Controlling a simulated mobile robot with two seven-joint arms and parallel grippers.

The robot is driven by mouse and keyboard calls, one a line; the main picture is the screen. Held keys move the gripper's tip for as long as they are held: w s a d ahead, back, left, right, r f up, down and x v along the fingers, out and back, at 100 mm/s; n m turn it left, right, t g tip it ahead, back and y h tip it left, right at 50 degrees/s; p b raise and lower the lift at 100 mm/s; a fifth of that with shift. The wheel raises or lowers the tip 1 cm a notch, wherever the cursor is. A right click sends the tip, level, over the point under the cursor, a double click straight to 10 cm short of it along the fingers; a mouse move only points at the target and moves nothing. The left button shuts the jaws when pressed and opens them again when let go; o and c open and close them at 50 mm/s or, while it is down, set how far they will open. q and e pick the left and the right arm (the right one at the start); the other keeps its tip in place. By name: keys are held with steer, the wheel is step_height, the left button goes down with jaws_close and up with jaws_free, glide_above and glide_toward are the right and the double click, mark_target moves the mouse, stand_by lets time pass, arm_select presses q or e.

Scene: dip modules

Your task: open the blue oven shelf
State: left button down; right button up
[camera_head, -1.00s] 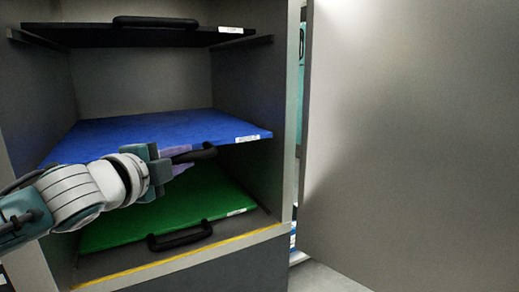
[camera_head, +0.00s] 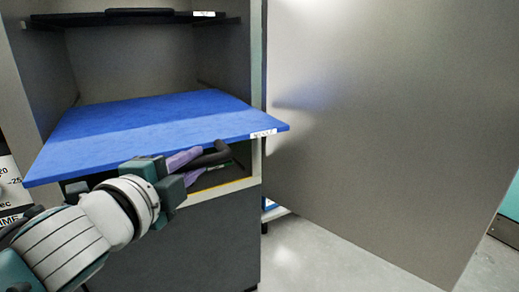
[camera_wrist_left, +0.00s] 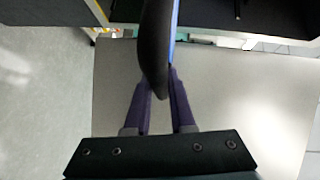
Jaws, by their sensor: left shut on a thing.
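The blue oven shelf (camera_head: 150,118) sticks out past the front of the oven in the head view, with a white label on its front right corner. Its black handle (camera_head: 222,150) hangs at the front edge. My left gripper (camera_head: 200,158) is shut on this handle, its purple fingers on either side of it. In the left wrist view the black handle (camera_wrist_left: 155,55) runs between the two fingers (camera_wrist_left: 160,95). A thin blue strip of the shelf shows beside it. My right gripper is not in view.
A black shelf (camera_head: 110,18) is above the blue one. The open oven door (camera_head: 390,120) stands on the right. Grey floor (camera_head: 310,255) is free in front.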

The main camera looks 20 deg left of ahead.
arm_select(q)
steer(key=shift+d, duration=0.1)
steer(key=c, duration=0.8)
jaws_free()
steer(key=shift+o, duration=0.2)
steer(key=shift+s, duration=0.1)
steer(key=s+r+p, duration=0.1)
steer(key=s, duration=0.8)
steer(key=shift+s+d+r, duration=0.2)
steer(key=shift+s+d, duration=0.15)
steer(key=shift+r, duration=0.1)
